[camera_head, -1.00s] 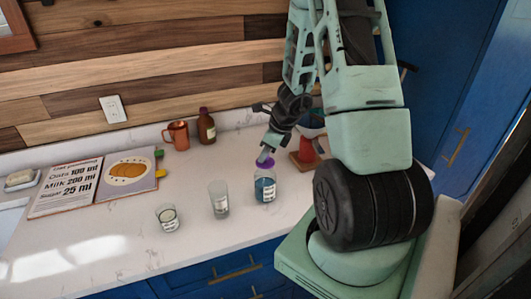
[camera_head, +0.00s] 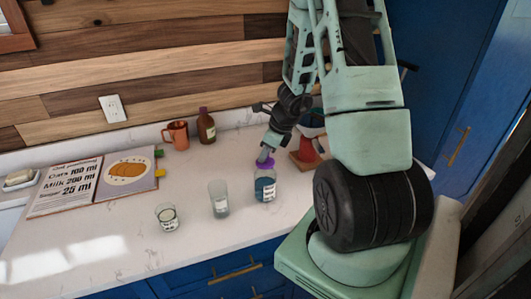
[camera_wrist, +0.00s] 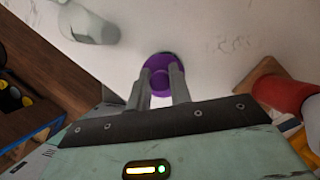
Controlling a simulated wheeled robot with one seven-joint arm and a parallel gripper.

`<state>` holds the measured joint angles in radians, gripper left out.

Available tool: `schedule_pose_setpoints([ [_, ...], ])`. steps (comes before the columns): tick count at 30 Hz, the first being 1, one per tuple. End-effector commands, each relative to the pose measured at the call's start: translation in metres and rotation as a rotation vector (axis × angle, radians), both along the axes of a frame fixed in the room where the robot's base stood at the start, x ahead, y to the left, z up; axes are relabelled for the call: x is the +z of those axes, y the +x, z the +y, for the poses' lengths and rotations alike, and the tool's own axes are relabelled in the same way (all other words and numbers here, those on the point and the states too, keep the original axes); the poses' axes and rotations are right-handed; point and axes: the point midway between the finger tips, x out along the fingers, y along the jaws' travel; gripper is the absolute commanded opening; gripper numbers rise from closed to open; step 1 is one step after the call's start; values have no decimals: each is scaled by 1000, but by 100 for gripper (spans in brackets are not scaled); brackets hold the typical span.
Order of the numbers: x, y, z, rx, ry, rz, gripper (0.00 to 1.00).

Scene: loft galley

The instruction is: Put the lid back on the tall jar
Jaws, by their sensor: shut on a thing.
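The purple lid (camera_head: 265,163) is at the mouth of a clear, labelled jar (camera_head: 265,188) with blue contents. The jar stands upright on the white counter. My gripper (camera_head: 266,153) is above the jar, its fingers closed on the lid. In the wrist view the purple lid (camera_wrist: 161,70) sits between the two fingertips (camera_wrist: 160,82), and the jar below is hidden by it. I cannot tell whether the lid is fully seated or just above the rim.
A tall glass (camera_head: 218,199) and a short glass (camera_head: 166,217) stand left of the jar. A red object on a wooden base (camera_head: 306,153) is close on the right. Behind are a copper mug (camera_head: 176,132) and a brown bottle (camera_head: 206,127). An open recipe book (camera_head: 95,184) lies left.

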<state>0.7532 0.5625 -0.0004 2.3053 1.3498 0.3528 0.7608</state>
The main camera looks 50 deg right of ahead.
Motion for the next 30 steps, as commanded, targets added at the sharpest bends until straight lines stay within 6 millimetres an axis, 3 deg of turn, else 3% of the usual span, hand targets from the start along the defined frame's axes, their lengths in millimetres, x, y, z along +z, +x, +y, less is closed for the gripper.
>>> schedule_pose_setpoints([
  [14,0,0,0,0,0,0,0],
  [15,0,0,0,0,0,0,26],
  [17,0,0,0,0,0,0,43],
  [23,0,0,0,0,0,0,46],
  [26,-1,0,0,0,0,0,68],
  [30,-1,0,0,0,0,0,68],
])
